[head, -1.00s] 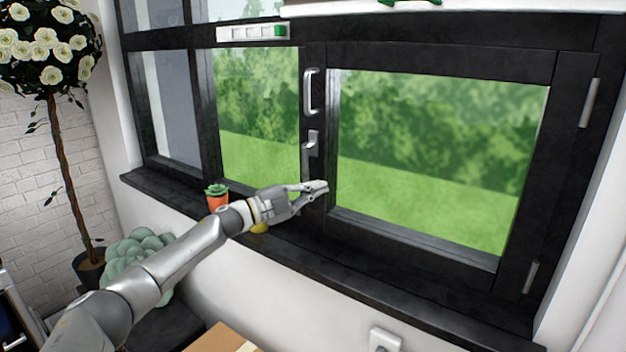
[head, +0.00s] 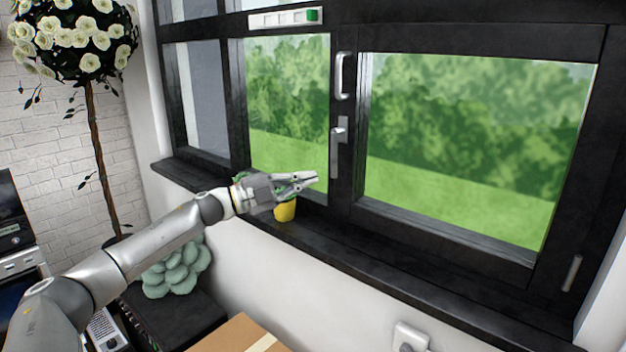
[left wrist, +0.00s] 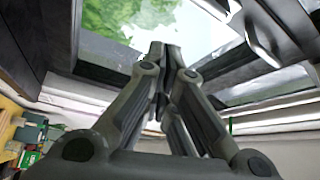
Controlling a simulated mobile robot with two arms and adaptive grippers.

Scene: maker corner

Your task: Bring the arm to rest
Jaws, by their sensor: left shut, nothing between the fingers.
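My left gripper (head: 314,178) is in front of the window in the head view, above the dark sill, with its arm coming in from the lower left. Its fingers are shut and empty; they also show shut in the left wrist view (left wrist: 165,55). The window (head: 475,150) has a dark frame with a silver pull handle (head: 343,76) and a silver latch lever (head: 338,132) to the right of the fingertips. The fingertips look apart from the latch. My right gripper is not in view.
A yellow pot (head: 286,211) stands on the sill (head: 340,250) just below my gripper. A wall socket (head: 411,337) is below the sill.

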